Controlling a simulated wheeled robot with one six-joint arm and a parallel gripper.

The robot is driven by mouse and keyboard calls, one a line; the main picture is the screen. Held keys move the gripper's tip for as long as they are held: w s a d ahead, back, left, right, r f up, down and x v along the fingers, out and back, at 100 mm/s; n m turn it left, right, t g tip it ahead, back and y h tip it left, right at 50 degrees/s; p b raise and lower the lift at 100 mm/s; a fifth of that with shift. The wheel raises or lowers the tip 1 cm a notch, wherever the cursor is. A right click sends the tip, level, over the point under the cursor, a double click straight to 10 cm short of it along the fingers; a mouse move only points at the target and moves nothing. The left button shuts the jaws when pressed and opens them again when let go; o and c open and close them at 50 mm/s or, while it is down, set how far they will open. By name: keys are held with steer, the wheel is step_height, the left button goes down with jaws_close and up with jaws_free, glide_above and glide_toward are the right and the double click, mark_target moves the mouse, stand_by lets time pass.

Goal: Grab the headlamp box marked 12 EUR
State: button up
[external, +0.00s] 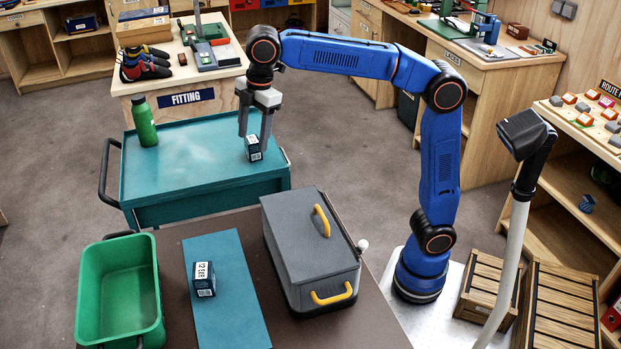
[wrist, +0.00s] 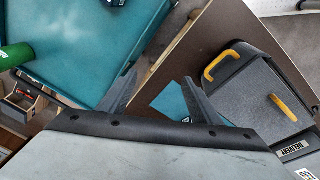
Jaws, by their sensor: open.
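The headlamp box marked 12 EUR (external: 205,279) is a small dark blue box with a white label. It stands on the teal mat (external: 228,312) on the brown table in the external view. A second small dark box (external: 253,149) with a white label is on the teal cart; its price is too small to read. A dark box (wrist: 114,2) on the cart is cut off by the wrist view's top edge. My gripper (external: 254,137) is open and empty above the cart, away from the 12 EUR box.
A grey lidded case (external: 300,260) with yellow handles stands right of the mat and also shows in the wrist view (wrist: 245,95). A green bin (external: 95,285) is left of the mat. A green bottle (external: 144,122) stands on the teal cart (external: 190,185).

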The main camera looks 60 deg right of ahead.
steer(key=w+a+n, duration=0.1)
steer(key=a+n, duration=0.4)
steer(key=a, duration=1.2)
steer(key=n+g+h, duration=0.1)
steer(key=n+g, duration=0.1)
steer(key=n, duration=0.3)
glide_above(201, 271)
steer(key=shift+f, duration=2.65)
step_height(201, 271, down, 15)
steer(key=shift+d, duration=0.1)
steer(key=c, duration=1.2)
